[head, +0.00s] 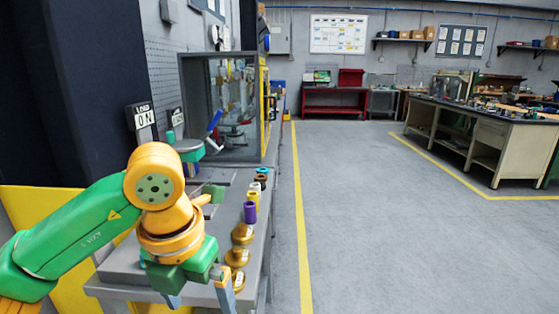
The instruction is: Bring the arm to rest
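My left arm, green and orange, comes in from the left and reaches over the front of the grey bench (125,268). My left gripper (199,296) points down at the bench's near edge. Its two fingers are apart with nothing visible between them. The view's lower edge is close below the fingertips. My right gripper is not in view.
Brass round parts (238,256) and a purple cylinder (250,212) stand in a row along the bench's right edge, close to my gripper. A grey-framed cabinet (222,110) and a blue handle (214,124) are behind. The floor (370,230) at right is clear.

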